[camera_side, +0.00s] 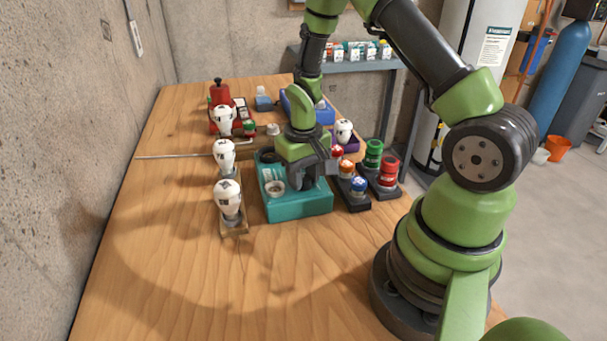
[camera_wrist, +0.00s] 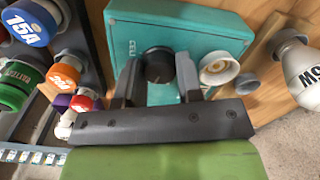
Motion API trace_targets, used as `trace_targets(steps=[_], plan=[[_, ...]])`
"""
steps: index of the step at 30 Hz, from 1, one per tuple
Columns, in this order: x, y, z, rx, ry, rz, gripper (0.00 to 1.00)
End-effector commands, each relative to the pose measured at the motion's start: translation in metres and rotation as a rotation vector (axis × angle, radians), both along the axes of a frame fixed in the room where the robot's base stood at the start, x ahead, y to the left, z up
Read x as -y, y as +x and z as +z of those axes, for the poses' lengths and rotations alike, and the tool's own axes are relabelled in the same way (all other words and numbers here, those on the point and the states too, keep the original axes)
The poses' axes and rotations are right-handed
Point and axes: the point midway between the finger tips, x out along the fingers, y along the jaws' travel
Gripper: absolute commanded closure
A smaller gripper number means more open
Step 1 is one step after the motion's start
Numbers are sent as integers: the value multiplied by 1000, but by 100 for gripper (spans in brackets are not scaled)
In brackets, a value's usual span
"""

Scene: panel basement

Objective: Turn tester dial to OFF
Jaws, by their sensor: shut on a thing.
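The tester is a teal box (camera_side: 300,208) with a black dial on its top. In the wrist view the teal box (camera_wrist: 190,22) shows part of its lettering, and the black dial (camera_wrist: 159,64) sits at its lower edge. My gripper (camera_wrist: 157,82) has one finger on each side of the dial and is shut on it. In the side view my gripper (camera_side: 306,180) points down over the box and hides the dial. The dial's pointer and its OFF mark cannot be made out.
White bulbs (camera_side: 228,198) stand on wooden holders left of the box. Fuses, including a red one (camera_side: 389,172), stand in dark racks at right. A red device (camera_side: 220,92) and a blue bin (camera_side: 318,112) are behind. The wooden table (camera_side: 190,290) is clear in front.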

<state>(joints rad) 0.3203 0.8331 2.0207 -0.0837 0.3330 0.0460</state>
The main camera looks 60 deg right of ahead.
Motion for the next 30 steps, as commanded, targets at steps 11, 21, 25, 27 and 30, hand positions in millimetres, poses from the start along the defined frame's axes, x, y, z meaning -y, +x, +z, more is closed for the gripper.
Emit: trace_targets(steps=[11, 21, 25, 27, 30], plan=[[0, 0, 0, 1, 0, 352, 90], [0, 0, 0, 1, 0, 590, 90], [0, 0, 0, 1, 0, 646, 90], [0, 0, 0, 1, 0, 668, 90], [0, 0, 0, 1, 0, 690, 90]])
